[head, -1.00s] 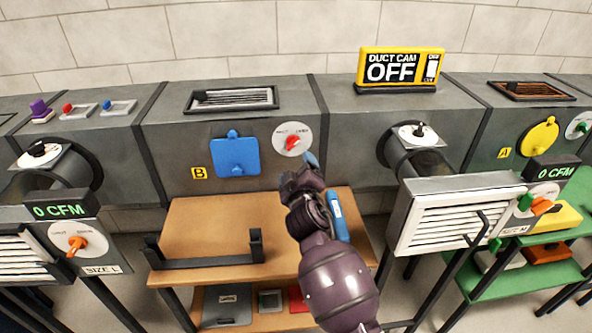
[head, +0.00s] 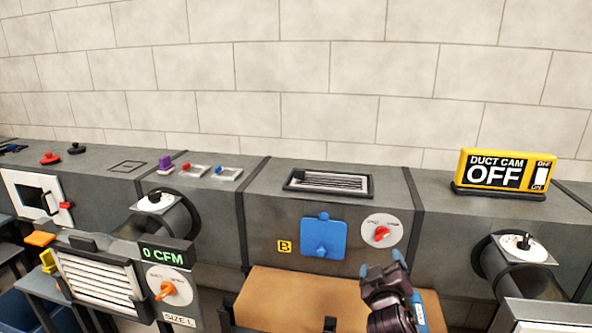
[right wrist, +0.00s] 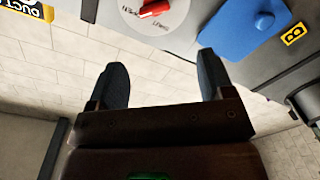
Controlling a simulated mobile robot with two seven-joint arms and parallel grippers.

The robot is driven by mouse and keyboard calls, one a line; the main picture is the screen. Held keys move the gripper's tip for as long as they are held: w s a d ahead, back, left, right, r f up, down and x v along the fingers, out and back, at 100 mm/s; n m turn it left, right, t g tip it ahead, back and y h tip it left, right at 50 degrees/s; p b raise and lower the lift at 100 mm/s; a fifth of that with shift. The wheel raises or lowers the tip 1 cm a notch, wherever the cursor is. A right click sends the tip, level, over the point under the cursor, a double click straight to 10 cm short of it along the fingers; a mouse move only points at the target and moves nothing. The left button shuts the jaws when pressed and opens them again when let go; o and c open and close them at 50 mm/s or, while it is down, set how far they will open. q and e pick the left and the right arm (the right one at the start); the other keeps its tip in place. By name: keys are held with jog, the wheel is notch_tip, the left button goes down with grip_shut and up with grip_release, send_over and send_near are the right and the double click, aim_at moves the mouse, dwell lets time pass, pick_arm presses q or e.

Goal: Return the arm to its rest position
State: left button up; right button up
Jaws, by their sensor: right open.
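The gripper is open and empty. The rest of my right arm is cut off by the lower edge. My left arm is not in view.
A brown table (head: 300,300) lies below, with a blue object (head: 418,306) beside the gripper. The duct has a blue cover (head: 323,238). A DUCT CAM sign (head: 503,172) reads OFF. A white vent (head: 98,285) and 0 CFM display (head: 166,254) stand left.

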jog(key=s+d+f+m+g+y+p, duration=0.1)
jog(key=s+f, duration=0.5)
jog(key=s, duration=0.6)
jog(key=s+d+f+m+g+y+p, duration=0.1)
jog(key=s+f, duration=0.5)
jog(key=s, duration=0.7)
jog(key=s+d+f+m+g+y+p, duration=0.1)
jog(key=s+f+g, duration=0.3)
jog(key=s, duration=0.8)
notch_tip(320, 180, down, 2)
jog(key=shift+s+d+f+m+g+y, duration=0.15)
jog(key=shift+s+d+m+g+y, duration=0.15)
jog(key=shift+d+m+y, duration=0.45)
jog(key=shift+w+d+h, duration=0.1)
jog(key=shift+d+h, duration=0.05)
jog(key=shift+h, duration=0.1)
